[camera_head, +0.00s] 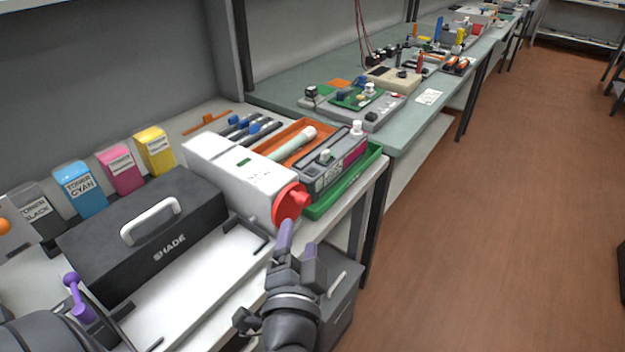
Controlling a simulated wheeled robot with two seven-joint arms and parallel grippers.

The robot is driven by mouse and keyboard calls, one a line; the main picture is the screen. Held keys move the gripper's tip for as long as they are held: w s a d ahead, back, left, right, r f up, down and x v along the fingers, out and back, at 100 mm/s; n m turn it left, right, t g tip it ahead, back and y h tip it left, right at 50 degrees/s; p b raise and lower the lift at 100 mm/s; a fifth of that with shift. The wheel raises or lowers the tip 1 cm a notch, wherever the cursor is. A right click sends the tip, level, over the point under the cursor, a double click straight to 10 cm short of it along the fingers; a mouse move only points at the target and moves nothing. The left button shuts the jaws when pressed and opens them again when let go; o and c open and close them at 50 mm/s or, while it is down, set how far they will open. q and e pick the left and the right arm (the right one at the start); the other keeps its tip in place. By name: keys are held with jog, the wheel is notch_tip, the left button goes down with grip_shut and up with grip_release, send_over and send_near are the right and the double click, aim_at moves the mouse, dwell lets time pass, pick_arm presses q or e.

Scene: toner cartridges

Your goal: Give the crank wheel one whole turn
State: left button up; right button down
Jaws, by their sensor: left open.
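The crank wheel (283,207) is red and sits on the front end of a long white machine (240,170), with a red knob sticking out toward the right. My left gripper (300,244) is just below and in front of the wheel. Its fingers are apart and nothing shows between them. The fingertips look close to the wheel's lower edge, but I cannot tell if they touch it. My right gripper is not in view.
A black SHADE box (150,232) with a white handle stands left of the machine. A green tray (345,180) with a grey cartridge (333,165) is close on the right. Toner boxes, including cyan (80,190), line the back.

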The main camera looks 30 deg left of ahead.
aim_at(303, 205)
pick_arm(q)
jog(key=x, duration=0.9)
jog(key=shift+w+a+p, duration=0.1)
jog(key=shift+a+p, duration=0.05)
jog(key=shift+p, duration=0.25)
jog(key=shift+c, duration=0.2)
grip_shut()
